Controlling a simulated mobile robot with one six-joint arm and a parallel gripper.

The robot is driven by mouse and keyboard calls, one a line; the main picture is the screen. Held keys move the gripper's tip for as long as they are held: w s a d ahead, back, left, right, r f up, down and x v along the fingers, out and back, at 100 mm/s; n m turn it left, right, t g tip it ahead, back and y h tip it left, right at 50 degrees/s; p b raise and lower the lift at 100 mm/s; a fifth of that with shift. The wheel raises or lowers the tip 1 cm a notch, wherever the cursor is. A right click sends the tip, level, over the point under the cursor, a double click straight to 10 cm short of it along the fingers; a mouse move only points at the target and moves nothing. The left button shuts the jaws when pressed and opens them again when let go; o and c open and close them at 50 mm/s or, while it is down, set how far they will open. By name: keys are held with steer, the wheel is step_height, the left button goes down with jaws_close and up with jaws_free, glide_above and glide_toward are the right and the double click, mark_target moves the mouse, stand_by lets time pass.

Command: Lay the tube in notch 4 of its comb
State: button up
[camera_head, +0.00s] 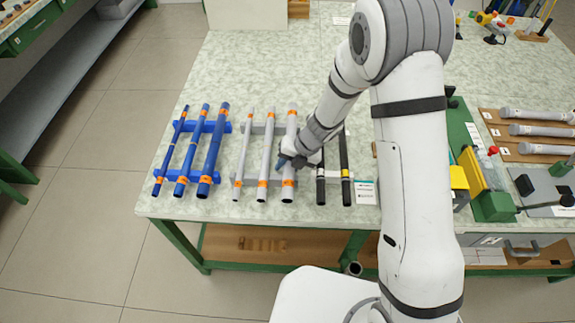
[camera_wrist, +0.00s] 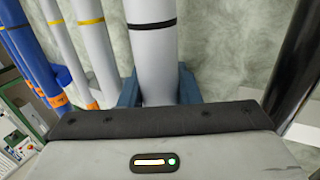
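A thick grey tube (camera_head: 291,122) with orange bands lies on the grey comb (camera_head: 257,128), to the right of two thinner grey tubes (camera_head: 266,150). My gripper (camera_head: 285,160) is low over its middle. In the wrist view the thick grey tube (camera_wrist: 155,55) with a black band runs between my blue fingertips (camera_wrist: 158,88). Both fingers lie flush against its sides with no visible gap. The palm hides the near part of the tube. The comb's notches are mostly hidden by the tubes and my arm.
Blue tubes (camera_head: 190,148) lie on a blue comb (camera_head: 182,127) at left. Two black tubes (camera_head: 345,170) lie close to my gripper's right. A yellow and green fixture (camera_head: 478,180) and a wooden board with grey cylinders (camera_head: 540,130) are further right. The table behind the combs is clear.

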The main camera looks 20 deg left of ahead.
steer(key=o, duration=0.3)
steer(key=shift+s+d+f, duration=0.2)
steer(key=shift+s+f, duration=0.1)
steer(key=shift+f, duration=0.2)
steer(key=shift+o, duration=0.4)
steer(key=shift+w+r, duration=0.1)
steer(key=shift+r, duration=0.05)
steer(key=shift+o, duration=0.6)
steer(key=p+v, duration=0.1)
steer(key=v, duration=0.7)
steer(key=shift+w+a+r, duration=0.15)
steer(key=shift+a+r, duration=0.1)
steer(key=shift+w, duration=0.1)
